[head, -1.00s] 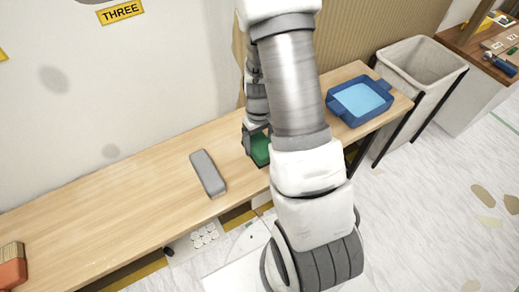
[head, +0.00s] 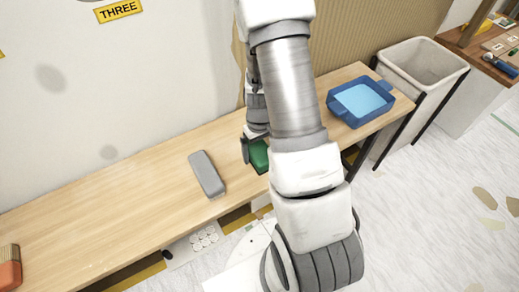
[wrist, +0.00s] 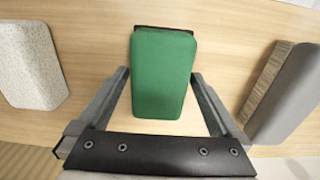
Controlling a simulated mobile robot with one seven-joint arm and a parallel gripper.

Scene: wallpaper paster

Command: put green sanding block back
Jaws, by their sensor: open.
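The green sanding block (head: 259,156) lies on the wooden workbench (head: 130,208), partly hidden by my arm in the head view. In the wrist view the green block (wrist: 162,75) is in the middle, with its near end between my fingers. My gripper (wrist: 162,88) is open, one finger on each side of the block, with visible gaps. In the head view one finger of my gripper (head: 247,150) shows just left of the block; the other is hidden.
A grey block (head: 207,174) lies left of the green one; a grey block with a brown side (wrist: 290,95) and a speckled pale block (wrist: 30,65) flank it in the wrist view. A blue tray (head: 360,103) stands at the bench's right end, beside a bin (head: 420,70).

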